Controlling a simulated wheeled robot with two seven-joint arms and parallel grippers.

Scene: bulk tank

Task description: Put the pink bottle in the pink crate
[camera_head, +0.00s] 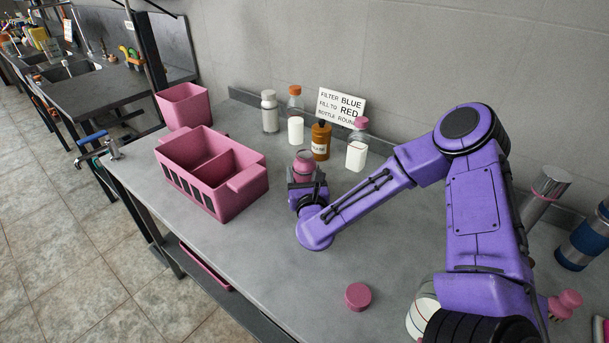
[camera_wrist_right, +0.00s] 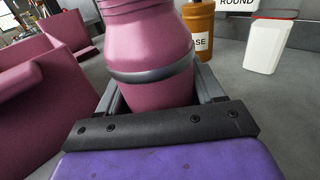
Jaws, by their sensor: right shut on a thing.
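The pink bottle (camera_head: 303,167) stands upright in the jaws of my right gripper (camera_head: 306,188), right of the pink crate. In the right wrist view the bottle (camera_wrist_right: 150,50) fills the space between the fingers of my right gripper (camera_wrist_right: 158,98), with a dark band around its middle. Whether its base touches the counter is hidden. The pink crate (camera_head: 232,202) sits on the counter at left, with a divider and two compartments that look empty from here. Its wall shows at the left of the right wrist view (camera_wrist_right: 40,118). My left gripper does not show.
A pink bin (camera_head: 184,106) stands behind the crate. A brown bottle (camera_head: 320,141), white-labelled bottles (camera_head: 357,150) and a sign (camera_head: 341,104) stand along the back wall. A pink lid (camera_head: 358,296) lies at the front. Bare counter (camera_head: 270,250) lies between crate and lid.

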